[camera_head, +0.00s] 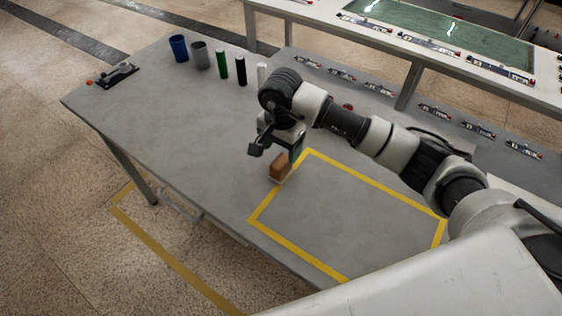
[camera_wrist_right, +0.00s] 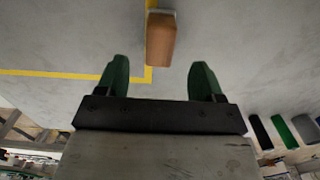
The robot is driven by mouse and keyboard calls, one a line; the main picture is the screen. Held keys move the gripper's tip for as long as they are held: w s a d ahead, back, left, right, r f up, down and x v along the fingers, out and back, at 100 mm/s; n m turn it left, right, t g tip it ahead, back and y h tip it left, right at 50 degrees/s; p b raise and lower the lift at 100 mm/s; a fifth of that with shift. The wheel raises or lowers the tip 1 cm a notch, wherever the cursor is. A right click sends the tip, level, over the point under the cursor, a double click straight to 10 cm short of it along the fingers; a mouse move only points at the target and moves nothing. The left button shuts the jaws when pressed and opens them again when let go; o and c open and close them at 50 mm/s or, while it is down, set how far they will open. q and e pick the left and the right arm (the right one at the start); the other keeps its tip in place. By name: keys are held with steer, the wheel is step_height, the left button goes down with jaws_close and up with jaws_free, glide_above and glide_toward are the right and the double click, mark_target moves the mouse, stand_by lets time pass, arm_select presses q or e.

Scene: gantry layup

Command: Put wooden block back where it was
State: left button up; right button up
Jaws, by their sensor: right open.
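My right gripper (camera_head: 277,150) is just above and behind the block in the head view. In the wrist view the right gripper (camera_wrist_right: 158,75) is open, with two green fingers apart and nothing between them. My left gripper is not in view.
On the table (camera_head: 150,130) stand a blue cup (camera_head: 179,48), a grey cup (camera_head: 199,55), and green (camera_head: 222,64), black (camera_head: 241,70) and white (camera_head: 262,74) cylinders along the back. A dark clamp-like item (camera_head: 118,75) lies far left. The taped rectangle's inside is clear.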

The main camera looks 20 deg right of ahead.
mark_target(281, 161)
steer(key=shift+r, duration=2.1)
